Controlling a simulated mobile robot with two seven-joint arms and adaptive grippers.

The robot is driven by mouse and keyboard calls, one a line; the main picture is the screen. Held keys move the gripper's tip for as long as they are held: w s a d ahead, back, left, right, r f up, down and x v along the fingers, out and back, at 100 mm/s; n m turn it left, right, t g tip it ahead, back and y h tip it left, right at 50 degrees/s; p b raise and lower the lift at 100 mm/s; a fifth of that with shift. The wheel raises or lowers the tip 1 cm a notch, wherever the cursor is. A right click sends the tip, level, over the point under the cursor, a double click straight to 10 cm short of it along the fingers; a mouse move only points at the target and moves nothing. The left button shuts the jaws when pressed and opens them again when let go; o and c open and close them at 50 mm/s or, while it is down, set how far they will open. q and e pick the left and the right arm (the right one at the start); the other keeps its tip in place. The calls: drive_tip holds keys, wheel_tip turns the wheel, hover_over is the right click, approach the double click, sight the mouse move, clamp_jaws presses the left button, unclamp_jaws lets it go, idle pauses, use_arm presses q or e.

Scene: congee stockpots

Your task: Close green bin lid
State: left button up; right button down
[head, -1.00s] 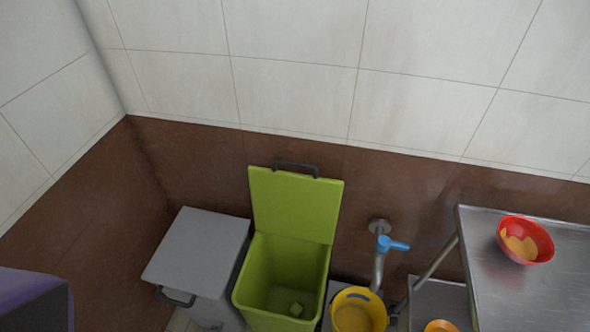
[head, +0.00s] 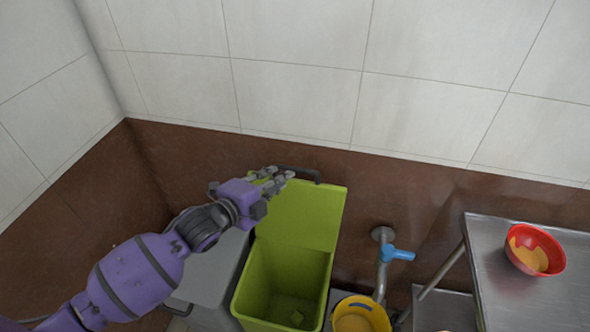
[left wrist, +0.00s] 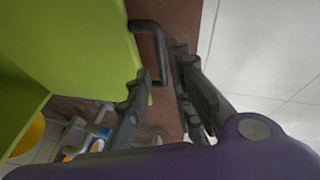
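The green bin (head: 252,290) stands against the brown wall with its green lid (head: 315,215) raised upright. A dark handle (head: 312,174) sits on the lid's top edge. My left gripper (head: 284,178) is at the upper left of the lid, by the handle. In the left wrist view the lid (left wrist: 85,40) fills the upper left. The handle (left wrist: 157,45) reaches between the fingers of my open left gripper (left wrist: 160,95), which are apart on either side of it. My right gripper is not in view.
A closed grey bin (head: 213,270) stands left of the green one, partly behind my arm. To the right are a blue-handled tap (head: 397,254), a yellow bucket (head: 360,316) and a metal table (head: 510,290) with a red bowl (head: 535,250).

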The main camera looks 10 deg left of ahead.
sight(293, 170)
use_arm(q)
drive_tip(key=shift+m, duration=0.7)
drive_tip(key=x, duration=0.7)
drive_tip(key=shift+w+d, duration=0.25)
drive_tip(key=shift+w, duration=0.05)
drive_tip(key=shift+c, duration=0.4)
clamp_jaws()
